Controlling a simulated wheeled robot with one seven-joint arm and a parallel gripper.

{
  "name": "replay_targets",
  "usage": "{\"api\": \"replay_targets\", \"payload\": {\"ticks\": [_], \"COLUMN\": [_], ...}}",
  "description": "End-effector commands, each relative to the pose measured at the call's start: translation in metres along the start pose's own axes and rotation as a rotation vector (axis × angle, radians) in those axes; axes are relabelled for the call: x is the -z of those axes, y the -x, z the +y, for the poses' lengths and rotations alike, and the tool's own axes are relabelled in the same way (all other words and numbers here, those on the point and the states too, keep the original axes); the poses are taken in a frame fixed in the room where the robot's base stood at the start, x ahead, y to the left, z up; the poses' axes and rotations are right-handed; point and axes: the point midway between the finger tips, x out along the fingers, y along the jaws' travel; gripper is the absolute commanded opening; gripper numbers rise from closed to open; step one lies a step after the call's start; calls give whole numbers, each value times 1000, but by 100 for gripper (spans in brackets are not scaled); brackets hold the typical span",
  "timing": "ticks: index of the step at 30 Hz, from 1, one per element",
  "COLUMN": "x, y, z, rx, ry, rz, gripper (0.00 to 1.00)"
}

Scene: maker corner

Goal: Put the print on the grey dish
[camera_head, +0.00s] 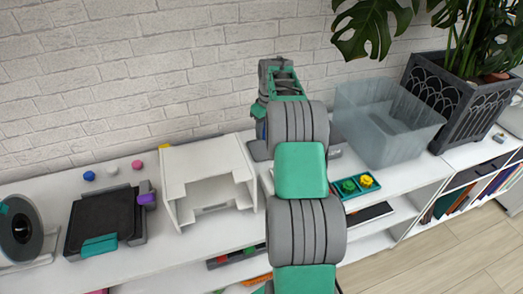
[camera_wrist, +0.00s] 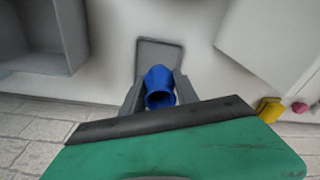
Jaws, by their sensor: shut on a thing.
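The print looks like a blue, hollow piece (camera_wrist: 160,84), and my gripper (camera_wrist: 158,80) is shut on it, one grey finger on each side. A little of the blue also shows in the head view (camera_head: 261,131), beside my arm. The grey dish (camera_wrist: 161,48) is a flat, rimmed rectangle on the white top, just beyond the print in the wrist view. Its edge shows in the head view (camera_head: 257,152), mostly hidden by my arm. The print overlaps the dish's near part in the wrist view. I cannot tell whether they touch.
A white open-fronted frame (camera_head: 172,186) stands left of the dish. A translucent bin (camera_head: 384,125) and a dark planter (camera_head: 446,105) stand to the right. A teal tray (camera_head: 343,194) holds green and yellow pieces. A black plate device (camera_head: 100,220) sits at left.

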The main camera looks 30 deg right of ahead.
Motion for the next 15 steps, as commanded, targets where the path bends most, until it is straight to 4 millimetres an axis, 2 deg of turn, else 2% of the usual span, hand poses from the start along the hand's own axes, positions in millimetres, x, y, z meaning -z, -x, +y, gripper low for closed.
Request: {"api": "replay_targets", "payload": {"ticks": [12,15], "x": [-10,-10], "y": [-74,-79], "z": [0,1], "rx": [2,-1], "ry": [-1,-1], "rz": [-3,0], "gripper": [0,0]}}
